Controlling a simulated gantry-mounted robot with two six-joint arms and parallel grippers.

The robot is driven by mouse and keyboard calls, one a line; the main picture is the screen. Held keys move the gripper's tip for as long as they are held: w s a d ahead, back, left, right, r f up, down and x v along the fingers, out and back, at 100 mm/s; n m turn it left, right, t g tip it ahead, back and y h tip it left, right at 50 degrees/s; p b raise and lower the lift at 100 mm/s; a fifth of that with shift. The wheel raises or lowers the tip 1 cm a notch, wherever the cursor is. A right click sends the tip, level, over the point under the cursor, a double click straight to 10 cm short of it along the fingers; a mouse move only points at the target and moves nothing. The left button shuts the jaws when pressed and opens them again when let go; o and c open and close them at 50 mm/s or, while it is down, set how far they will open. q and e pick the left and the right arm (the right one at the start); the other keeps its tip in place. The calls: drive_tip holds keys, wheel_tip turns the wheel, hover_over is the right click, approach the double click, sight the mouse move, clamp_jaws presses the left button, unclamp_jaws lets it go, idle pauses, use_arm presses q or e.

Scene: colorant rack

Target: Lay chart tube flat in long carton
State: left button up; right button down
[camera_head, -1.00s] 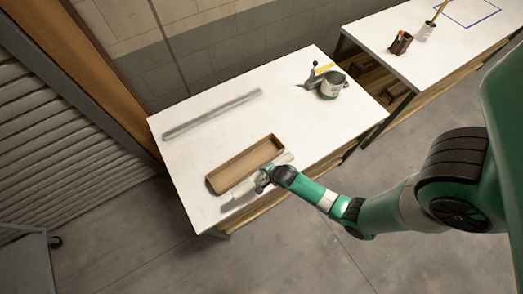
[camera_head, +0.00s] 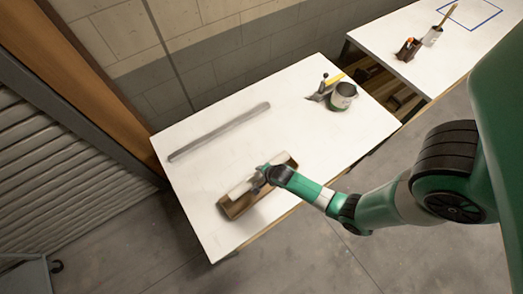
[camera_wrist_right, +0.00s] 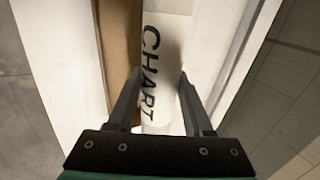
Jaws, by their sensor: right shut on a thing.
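The chart tube (camera_head: 241,190) is white and lies lengthwise over the long brown carton (camera_head: 237,209), roughly parallel to it. My right gripper (camera_head: 262,176) is shut on the tube near its middle. In the right wrist view, the tube (camera_wrist_right: 162,40) shows black letters reading CHART and sits between the two fingers. The carton's brown side (camera_wrist_right: 118,60) runs along the tube's left there. The tube hides much of the carton's inside, and I cannot tell whether it touches the carton floor. My left gripper is not in view.
The white table (camera_head: 300,130) bears a long grey bar (camera_head: 218,132) toward the back left. A grey tin (camera_head: 344,96) and a small dark tool (camera_head: 322,89) stand at the back right. A second table (camera_head: 405,35) holds a brown holder (camera_head: 409,49) and a white cup (camera_head: 432,36).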

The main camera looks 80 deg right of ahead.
drive_tip(key=shift+f+b, duration=3.6)
drive_tip(key=shift+f, duration=0.45)
drive_tip(key=shift+c, duration=1.1)
unclamp_jaws()
drive_tip(key=shift+r, duration=0.1)
drive_tip(key=p+v, duration=0.8)
drive_tip(key=v, duration=0.3)
drive_tip(key=shift+r, duration=0.25)
